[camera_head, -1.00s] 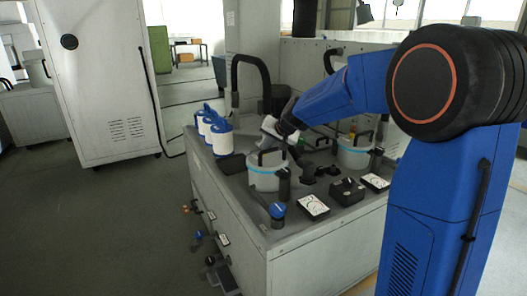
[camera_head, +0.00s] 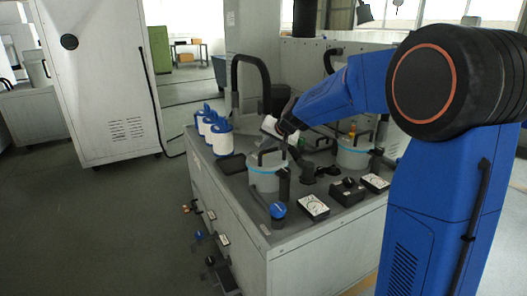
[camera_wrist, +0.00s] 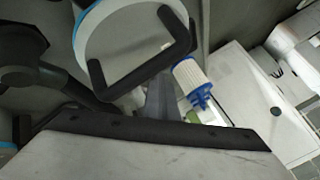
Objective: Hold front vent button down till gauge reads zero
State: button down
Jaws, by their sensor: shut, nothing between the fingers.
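The front pot (camera_head: 267,173) is a pale vessel with a light blue band and a black lid handle. Close in front of it stands a short dark post with a blue button cap (camera_head: 278,210). A gauge with a white dial (camera_head: 313,206) lies to the right of that cap; its reading is too small to make out. My gripper (camera_head: 272,130) is above the front pot, well apart from the blue cap. It is shut and empty. In the wrist view, a pale pot lid with its black handle (camera_wrist: 137,60) lies beyond my gripper. I cannot see the blue cap there.
A second banded pot (camera_head: 354,155), another gauge (camera_head: 376,183) and a black knob box (camera_head: 347,191) are further right on the grey bench. Several blue-and-white canisters (camera_head: 221,140) line its left edge. A black hooped pipe (camera_head: 250,62) rises behind them.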

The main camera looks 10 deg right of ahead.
dwell(0.3)
jog(key=shift+r, duration=0.95)
notch_tip(320, 180, up, 5)
dwell(0.4)
jog(key=s+d+f+n+g+h, duration=0.1)
jog(key=s+n, duration=0.1)
jog(key=s, duration=1.2)
jog(key=s+d+f+n+g, duration=0.1)
jog(key=s, duration=1.2)
jog(key=s+d+f, duration=0.1)
jog(key=s+f, duration=0.2)
jog(key=s, duration=0.4)
jog(key=s+d+f+n+g+h, duration=0.1)
jog(key=s+d+f, duration=0.1)
jog(key=s, duration=0.6)
jog(key=s+d+f+h, duration=0.1)
jog(key=s+f, duration=0.3)
jog(key=s, duration=0.3)
jog(key=shift+s+d+f+n+g, duration=0.25)
jog(key=shift+s+f+n+g, duration=0.1)
jog(key=shift+s+n+g, duration=0.05)
